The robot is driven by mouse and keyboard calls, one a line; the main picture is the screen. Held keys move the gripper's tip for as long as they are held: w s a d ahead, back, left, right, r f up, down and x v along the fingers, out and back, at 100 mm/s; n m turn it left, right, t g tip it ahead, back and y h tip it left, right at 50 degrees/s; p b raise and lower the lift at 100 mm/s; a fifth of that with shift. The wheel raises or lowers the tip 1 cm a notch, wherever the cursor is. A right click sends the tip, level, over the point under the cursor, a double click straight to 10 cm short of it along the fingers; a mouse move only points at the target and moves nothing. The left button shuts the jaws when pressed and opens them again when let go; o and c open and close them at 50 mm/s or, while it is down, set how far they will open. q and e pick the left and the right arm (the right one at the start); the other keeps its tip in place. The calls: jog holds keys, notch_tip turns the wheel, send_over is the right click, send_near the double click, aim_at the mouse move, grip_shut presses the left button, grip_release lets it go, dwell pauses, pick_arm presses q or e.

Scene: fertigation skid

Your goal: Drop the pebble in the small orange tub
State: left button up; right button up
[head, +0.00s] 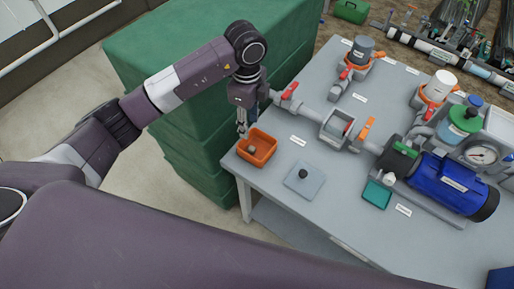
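The small orange tub (268,138) stands on the grey table near its left corner. A small grey-brown lump that looks like the pebble (251,149) shows inside the tub, low against its floor. My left gripper (242,130) points down at the tub's back left rim, with its fingertips just above or beside the rim. The fingers are small and seen nearly edge-on, so I cannot tell whether they are open or shut. I see nothing held between them. My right gripper is not in view.
A grey plate with a black knob (303,174) lies right of the tub. Grey piping with red-handled valves (291,91) runs behind it. A blue motor (446,184) and a teal tray (377,194) are farther right. Green stacked crates (185,130) stand left of the table.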

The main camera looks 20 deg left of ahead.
pick_arm(q)
notch_tip(320, 180, up, 10)
jog(key=shift+f, duration=0.2)
dwell(0.3)
